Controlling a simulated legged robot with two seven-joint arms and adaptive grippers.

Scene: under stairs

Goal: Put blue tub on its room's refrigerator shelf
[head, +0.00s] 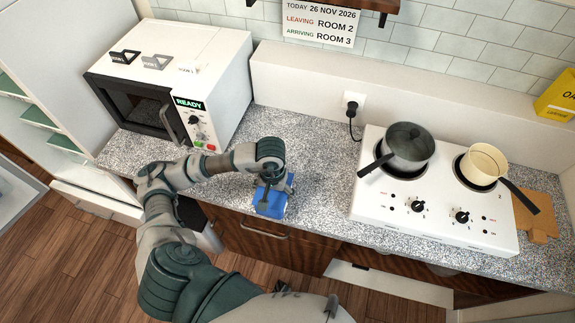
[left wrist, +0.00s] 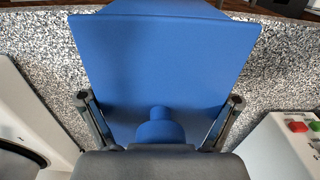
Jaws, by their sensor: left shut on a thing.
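The blue tub (head: 269,205) is at the front edge of the speckled counter, just right of the microwave. My left gripper (head: 273,181) is shut on the tub from above and partly hides it. In the left wrist view the tub (left wrist: 165,60) fills the upper middle, with a round blue knob toward the gripper. The fingers of my left gripper (left wrist: 162,122) sit on either side of it. I cannot tell whether the tub touches the counter. A tall white unit with open shelves (head: 38,113), possibly the refrigerator, stands at the far left. My right gripper is not in view.
A white microwave (head: 215,85) reads READY. A white hob (head: 435,225) holds a dark pot (head: 408,150) and a cream pan (head: 484,165). A wall sign (head: 320,25) reads leaving room 2, arriving room 3. The counter (head: 318,165) between microwave and hob is mostly clear.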

